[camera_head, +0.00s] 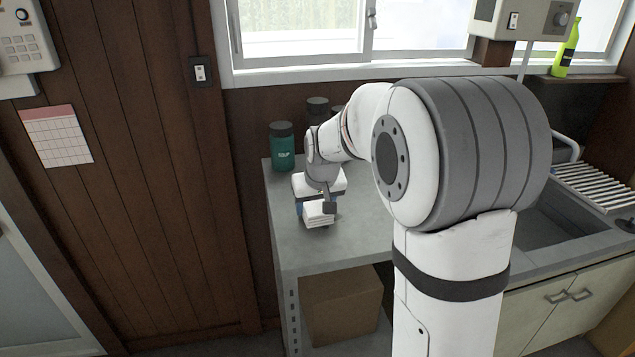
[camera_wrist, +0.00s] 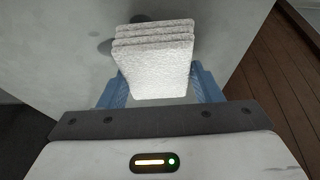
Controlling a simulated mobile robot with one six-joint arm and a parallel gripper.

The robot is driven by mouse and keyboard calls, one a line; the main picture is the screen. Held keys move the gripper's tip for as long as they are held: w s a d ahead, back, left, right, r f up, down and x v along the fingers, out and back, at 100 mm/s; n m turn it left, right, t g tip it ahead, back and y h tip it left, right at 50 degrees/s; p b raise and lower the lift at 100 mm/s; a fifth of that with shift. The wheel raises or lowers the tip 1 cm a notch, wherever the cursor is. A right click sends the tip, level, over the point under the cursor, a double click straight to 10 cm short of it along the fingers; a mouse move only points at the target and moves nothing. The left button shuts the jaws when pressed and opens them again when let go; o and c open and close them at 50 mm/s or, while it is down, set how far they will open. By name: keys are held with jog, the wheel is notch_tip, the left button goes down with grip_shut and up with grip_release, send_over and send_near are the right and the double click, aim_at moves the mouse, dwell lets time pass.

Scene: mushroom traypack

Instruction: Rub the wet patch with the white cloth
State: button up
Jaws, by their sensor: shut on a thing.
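The white cloth (camera_wrist: 153,62) is a folded, layered pad held between the two blue fingers of my gripper (camera_wrist: 160,84) in the wrist view. In the head view the cloth (camera_head: 319,215) shows below my gripper (camera_head: 317,203), over the left part of the grey counter. A dark wet patch (camera_wrist: 104,47) shows on the counter just beyond and left of the cloth in the wrist view, partly hidden behind it. I cannot tell whether the cloth touches the counter. The patch is not distinguishable in the head view.
The grey counter (camera_head: 290,240) has a free front left area. A teal jar (camera_head: 282,152) and a dark jar (camera_head: 318,110) stand at its back. A sink (camera_head: 540,225) and a white rack (camera_head: 597,186) are at right. A cardboard box (camera_head: 340,305) sits below.

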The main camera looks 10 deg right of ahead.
aim_at(316, 205)
notch_tip(316, 205, up, 4)
jog(key=shift+s+d+f+p, duration=0.15)
jog(key=shift+f+p, duration=0.1)
jog(key=shift+p, duration=0.4)
jog(key=shift+r+p, duration=1.1)
jog(key=shift+r, duration=0.65)
